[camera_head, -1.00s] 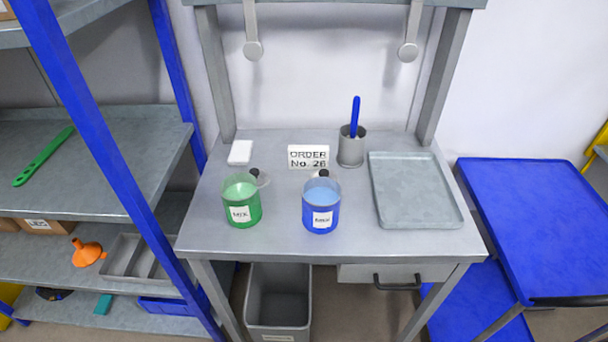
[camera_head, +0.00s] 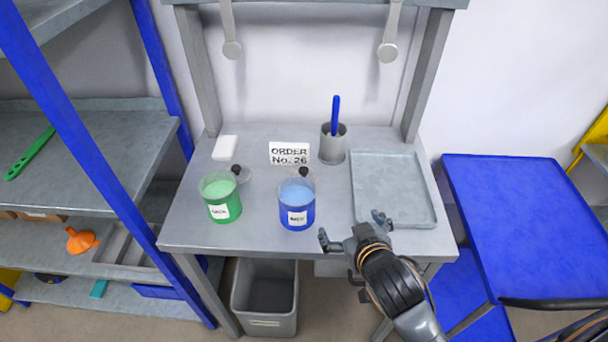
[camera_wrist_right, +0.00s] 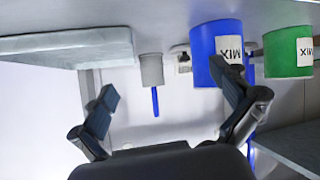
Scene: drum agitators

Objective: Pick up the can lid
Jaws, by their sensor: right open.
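Two lids with black knobs lie on the grey workbench (camera_head: 265,235), one lid (camera_head: 243,175) behind the green can (camera_head: 222,204) and one lid (camera_head: 307,174) behind the blue can (camera_head: 297,212). Each lid is partly hidden by its can. My right gripper (camera_head: 352,229) is open and empty at the bench's front edge, right of the blue can and in front of the tray. In the right wrist view, which is upside down, its spread fingers (camera_wrist_right: 165,88) face the blue can (camera_wrist_right: 213,45) and the green can (camera_wrist_right: 283,55). My left gripper is not in view.
A grey tray (camera_head: 427,215) lies at the bench's right. A grey cup (camera_head: 333,151) with a blue-handled tool, an order sign (camera_head: 289,154) and a white block (camera_head: 225,148) stand at the back. A blue table (camera_head: 530,220) is at right, shelves at left.

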